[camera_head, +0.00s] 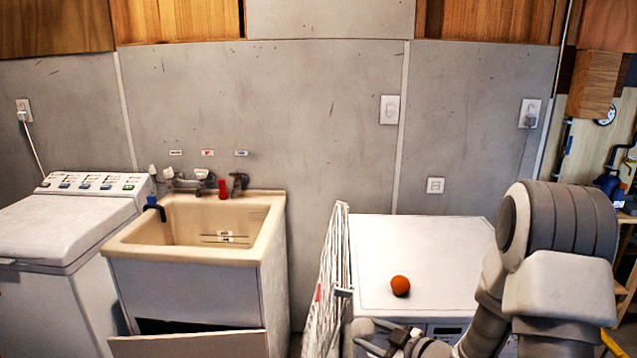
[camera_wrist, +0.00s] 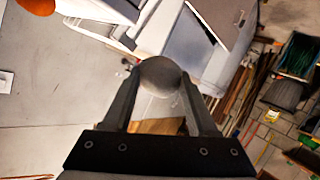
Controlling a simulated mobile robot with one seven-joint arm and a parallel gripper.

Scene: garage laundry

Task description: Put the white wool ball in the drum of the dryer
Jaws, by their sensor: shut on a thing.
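My gripper (camera_wrist: 160,82) is shut on a round ball (camera_wrist: 160,74) that looks grey in the shade, with one finger on each side of it. I take it to be the white wool ball. In the head view my gripper (camera_head: 378,340) is low, at the front edge of the white dryer (camera_head: 445,250), left of my arm. The ball cannot be made out clearly there. The dryer's top and a strip of its front panel show. Its door and drum are hidden below the frame and behind my arm.
An orange ball (camera_head: 400,286) lies on the dryer's top. A folded white drying rack (camera_head: 328,285) stands close along the dryer's left side. Further left are a beige sink (camera_head: 190,255) and a white washer (camera_head: 65,230). Shelving and clutter are at the right.

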